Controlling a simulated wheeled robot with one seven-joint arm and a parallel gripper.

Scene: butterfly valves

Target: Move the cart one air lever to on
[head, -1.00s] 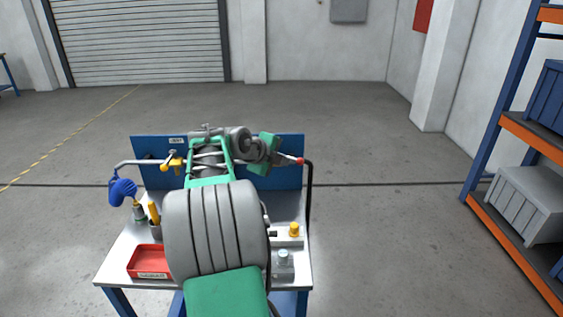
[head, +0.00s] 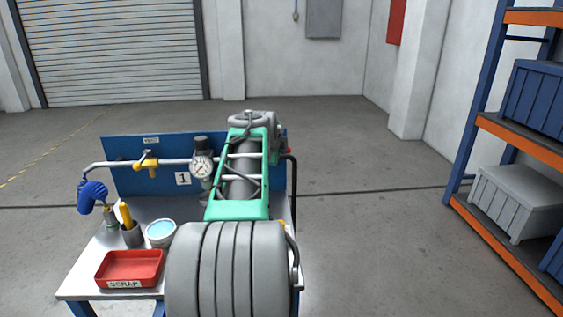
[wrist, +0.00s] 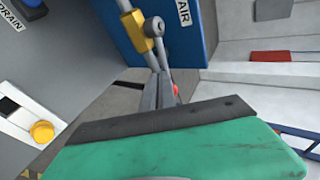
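Cart one is a metal cart with a blue back panel (head: 125,180) bearing a 1 label (head: 183,178). Narrow grey pieces and a bit of red lie at the lever's end, just beyond my green hand. My arm hides the gripper in the head view. Grip on the lever is unclear.
A shelf rack (head: 500,130) stands right. Floor between is clear.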

